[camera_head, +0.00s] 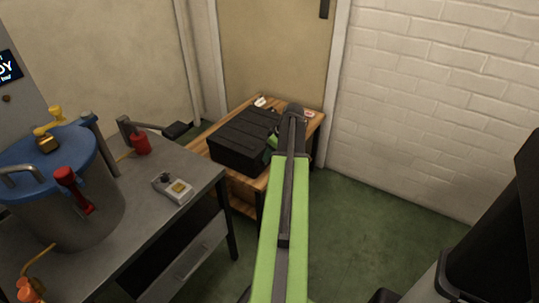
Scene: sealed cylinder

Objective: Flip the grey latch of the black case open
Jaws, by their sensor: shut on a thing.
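The black case (242,141) lies closed on a small wooden table, its ribbed lid facing up. My gripper (271,146) is at the case's right end, mostly hidden behind my own green arm, with only a bit of green showing against the case. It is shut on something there. The grey latch cannot be made out; that end of the case is covered by my arm, and the held part is most likely the latch.
The wooden table (233,179) stands before a door. A grey workbench (135,215) at left carries a blue-lidded metal cylinder (84,222), a red-handled tool (140,143) and a small grey device (174,188). A white brick wall (430,110) bounds the right; green floor is free between.

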